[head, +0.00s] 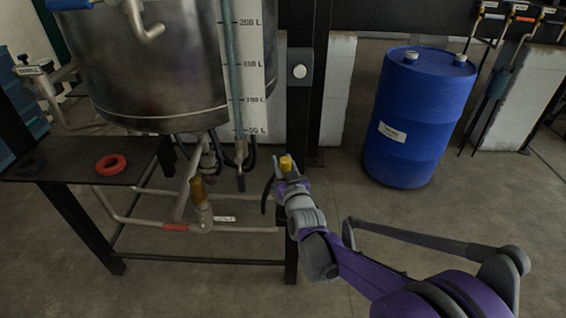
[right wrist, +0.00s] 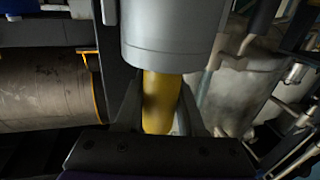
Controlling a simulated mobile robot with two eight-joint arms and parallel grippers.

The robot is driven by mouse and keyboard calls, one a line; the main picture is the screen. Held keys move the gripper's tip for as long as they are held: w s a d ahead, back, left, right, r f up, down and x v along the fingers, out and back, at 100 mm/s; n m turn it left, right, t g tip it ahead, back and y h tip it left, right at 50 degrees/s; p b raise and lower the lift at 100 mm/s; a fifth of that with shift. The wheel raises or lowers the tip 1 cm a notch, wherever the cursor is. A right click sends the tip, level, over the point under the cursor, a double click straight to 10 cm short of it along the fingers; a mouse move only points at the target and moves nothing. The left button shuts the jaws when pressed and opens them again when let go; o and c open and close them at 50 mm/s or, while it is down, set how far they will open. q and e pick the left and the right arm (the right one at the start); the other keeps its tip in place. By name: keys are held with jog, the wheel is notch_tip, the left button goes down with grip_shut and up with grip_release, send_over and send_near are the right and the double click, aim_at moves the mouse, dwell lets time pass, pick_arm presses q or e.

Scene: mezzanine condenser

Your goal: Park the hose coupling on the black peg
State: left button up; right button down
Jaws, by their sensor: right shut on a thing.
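My right gripper (head: 284,178) is at the centre of the head view, beside the dark post right of the tank stand. It is shut on a yellow piece (head: 287,163), which I take to be the hose coupling. In the right wrist view the yellow part (right wrist: 160,100) stands between the two fingers, with a wide grey cylinder (right wrist: 168,35) at its upper end. A dark, curved hose-like piece (head: 265,196) hangs just left of the gripper. I cannot pick out the black peg for certain. My left gripper is out of view.
A steel tank (head: 150,65) with a level scale (head: 250,75) stands at left, with pipes and a brass-coloured fitting (head: 197,190) below. A dark shelf (head: 80,172) holds a red ring (head: 111,165) and a black ring (head: 31,166). A blue drum (head: 415,120) stands right; floor between is clear.

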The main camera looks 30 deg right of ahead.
jog(key=shift+f+b, duration=2.05)
jog(key=shift+f, duration=1.2)
jog(key=shift+c, duration=2.2)
grip_release()
jog(key=p+v, duration=0.1)
jog(key=v, duration=1)
